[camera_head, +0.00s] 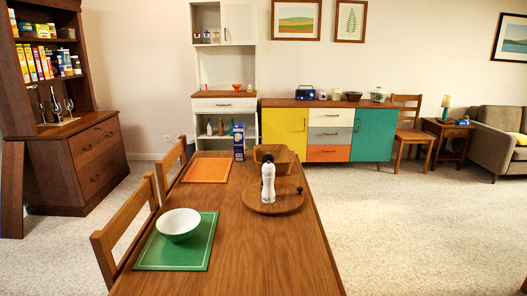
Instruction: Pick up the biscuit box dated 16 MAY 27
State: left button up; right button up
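Several upright boxes in yellow, orange, white and red (34,63) stand on a shelf of the dark brown hutch (88,165) at the far left. More small packs and jars (40,30) stand on the shelf above. A tall blue box (239,141) stands upright at the far end of the dining table. No date is readable on any box, so I cannot tell which one is dated 16 MAY 27, or which are biscuit boxes. Neither of my grippers is in view.
Carpet (60,250) lies clear between the chairs and hutch.

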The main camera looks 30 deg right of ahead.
aim_at(57, 65)
jog(key=k+l, duration=0.1)
jog(key=l, duration=0.25)
jog(key=k+l, duration=0.1)
jog(key=l, duration=0.3)
jog(key=k+l, duration=0.1)
jog(key=l, duration=0.25)
jog(key=k+l, duration=0.1)
jog(key=l, duration=0.25)
jog(key=k+l, duration=0.15)
jog(key=l, duration=1.15)
jog(key=i+l, duration=0.1)
jog(key=l, duration=0.4)
jog(key=i+l, duration=0.1)
jog(key=l, duration=0.35)
jog(key=i+l, duration=0.3)
jog(key=i+l+u, duration=0.1)
jog(key=i+l, duration=0.25)
jog(key=l, duration=0.2)
jog(key=i+l, duration=0.75)
jog(key=i, duration=0.15)
jog(key=i+l, duration=0.75)
jog(key=i, duration=1.25)
jog(key=u, duration=0.05)
